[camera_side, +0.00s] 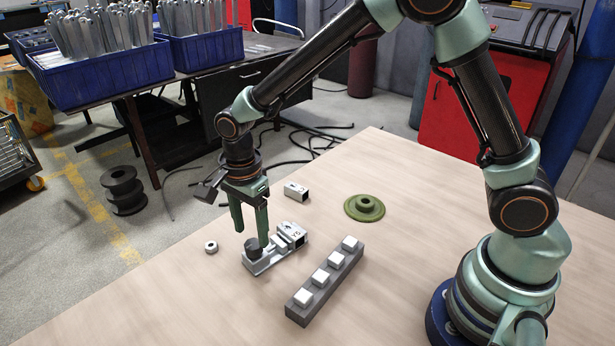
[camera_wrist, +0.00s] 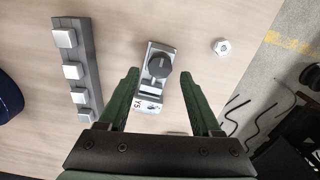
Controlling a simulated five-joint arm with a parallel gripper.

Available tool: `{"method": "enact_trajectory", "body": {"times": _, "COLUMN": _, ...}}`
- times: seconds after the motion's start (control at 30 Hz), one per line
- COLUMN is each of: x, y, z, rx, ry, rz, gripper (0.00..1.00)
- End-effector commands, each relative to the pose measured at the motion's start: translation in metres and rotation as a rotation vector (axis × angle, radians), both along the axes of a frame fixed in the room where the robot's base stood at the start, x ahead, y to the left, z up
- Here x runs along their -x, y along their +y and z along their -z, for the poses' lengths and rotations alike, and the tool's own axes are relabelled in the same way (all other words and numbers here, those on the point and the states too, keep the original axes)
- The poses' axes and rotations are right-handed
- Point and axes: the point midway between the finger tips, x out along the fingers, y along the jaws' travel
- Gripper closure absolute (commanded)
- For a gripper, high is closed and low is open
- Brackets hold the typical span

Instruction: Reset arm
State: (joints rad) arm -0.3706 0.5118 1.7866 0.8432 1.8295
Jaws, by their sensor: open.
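My gripper (camera_side: 250,222) is open above the table, with its green fingers spread and pointing down. In the wrist view the fingers (camera_wrist: 174,95) stand to either side of a metal bracket fixture (camera_wrist: 156,75) with a dark round knob (camera_wrist: 159,66) on top. The same fixture (camera_side: 288,244) lies on the table in the side view, marked "Y5" on its block. The dark knob (camera_side: 252,246) shows at its left end, just below the fingertips. Nothing shows between the fingers as held. Whether a finger touches the fixture cannot be told.
A grey bar (camera_side: 325,283) with several white blocks lies to the right of the fixture. A green flanged disc (camera_side: 364,207), a small metal block (camera_side: 296,191) and a small ring or nut (camera_side: 211,247) lie around it. The table (camera_side: 170,305) is bare at the front left.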

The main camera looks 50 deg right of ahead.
Motion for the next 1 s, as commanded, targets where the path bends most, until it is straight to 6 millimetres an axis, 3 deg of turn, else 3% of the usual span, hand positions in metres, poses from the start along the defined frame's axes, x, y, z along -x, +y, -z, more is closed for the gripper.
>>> {"method": "enact_trajectory", "body": {"times": 0.2, "x": 0.0, "y": 0.0, "z": -0.02, "rx": 0.0, "ry": -0.001, "rz": 0.0, "gripper": 0.35}}
{"method": "enact_trajectory", "body": {"times": 0.67, "x": 0.0, "y": -0.004, "z": -0.03, "rx": -0.004, "ry": -0.013, "rz": -0.032, "gripper": 0.35}}
{"method": "enact_trajectory", "body": {"times": 1.0, "x": 0.022, "y": -0.062, "z": -0.107, "rx": -0.001, "ry": -0.174, "rz": -0.471, "gripper": 0.35}}
